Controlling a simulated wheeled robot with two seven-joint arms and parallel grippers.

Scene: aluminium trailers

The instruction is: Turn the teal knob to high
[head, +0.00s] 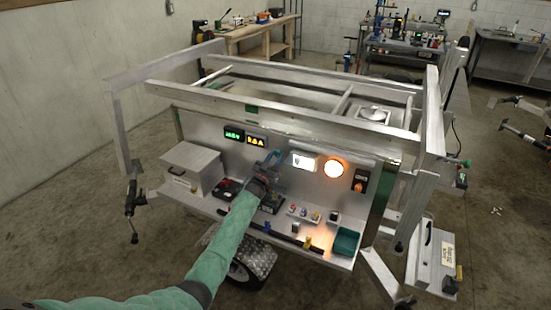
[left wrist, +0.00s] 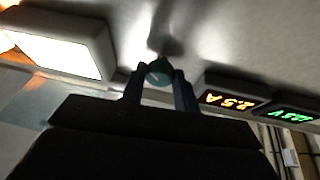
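The teal knob (left wrist: 158,72) sits on the grey metal panel in the left wrist view, between the two fingertips of my left gripper (left wrist: 159,80). The fingers are close against both sides of the knob and look shut on it. Any pointer or scale mark around the knob cannot be made out. My right gripper is not in view.
A green display (head: 233,134) and an amber display (head: 256,140) are above left of the gripper. The shelf below holds small coloured items and a teal bin (head: 347,241).

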